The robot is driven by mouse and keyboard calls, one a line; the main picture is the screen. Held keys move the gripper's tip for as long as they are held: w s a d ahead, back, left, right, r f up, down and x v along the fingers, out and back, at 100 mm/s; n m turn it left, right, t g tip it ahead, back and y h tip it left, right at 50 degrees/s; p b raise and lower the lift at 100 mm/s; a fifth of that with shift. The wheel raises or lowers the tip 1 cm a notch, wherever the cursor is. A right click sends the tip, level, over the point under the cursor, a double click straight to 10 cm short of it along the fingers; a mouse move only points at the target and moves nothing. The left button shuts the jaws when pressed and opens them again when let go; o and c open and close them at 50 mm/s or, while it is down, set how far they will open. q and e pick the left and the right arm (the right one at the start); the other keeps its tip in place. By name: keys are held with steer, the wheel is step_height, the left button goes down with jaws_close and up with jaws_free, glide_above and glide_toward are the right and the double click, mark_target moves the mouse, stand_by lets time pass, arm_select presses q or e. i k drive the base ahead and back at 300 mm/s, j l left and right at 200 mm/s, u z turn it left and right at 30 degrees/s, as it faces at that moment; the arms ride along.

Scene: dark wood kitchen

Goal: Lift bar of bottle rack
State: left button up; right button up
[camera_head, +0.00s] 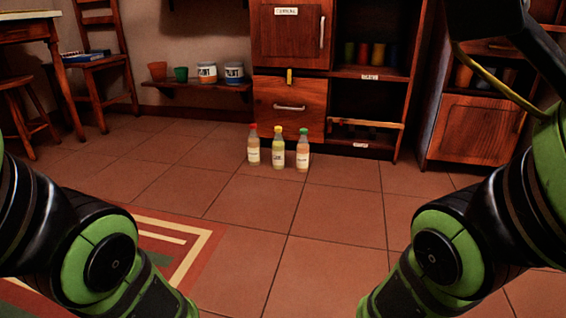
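The bottle rack (391,141) is the low open compartment at the bottom right of the dark wood cabinet. A lighter wooden bar (366,123) runs level across its front. The inside behind the bar is dark, and I cannot tell what it holds. Three bottles stand upright on the floor in front of the cabinet: one with a red cap (253,148), one with a yellow cap (278,150) and one with a green cap (303,152). My green and black arm links show at both lower sides, but neither gripper is in view.
A drawer (288,108) with a yellow piece (289,77) above it is left of the rack. A wall shelf (207,86) holds pots and tins. A chair (101,67), a stool (27,115) and a rug (174,231) are at left. The central floor is clear.

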mark_target(338, 120)
steer(key=i+j+z, duration=0.1)
steer(key=j, duration=0.25)
steer(key=i+j, duration=0.3)
steer(key=i+j+z, duration=0.15)
steer(key=j, duration=0.2)
steer(key=i+j+z, duration=0.1)
steer(key=j, duration=0.25)
steer(key=i+j, duration=0.25)
steer(key=j, duration=0.15)
steer(key=i+j+z, duration=0.15)
steer(key=j, duration=0.2)
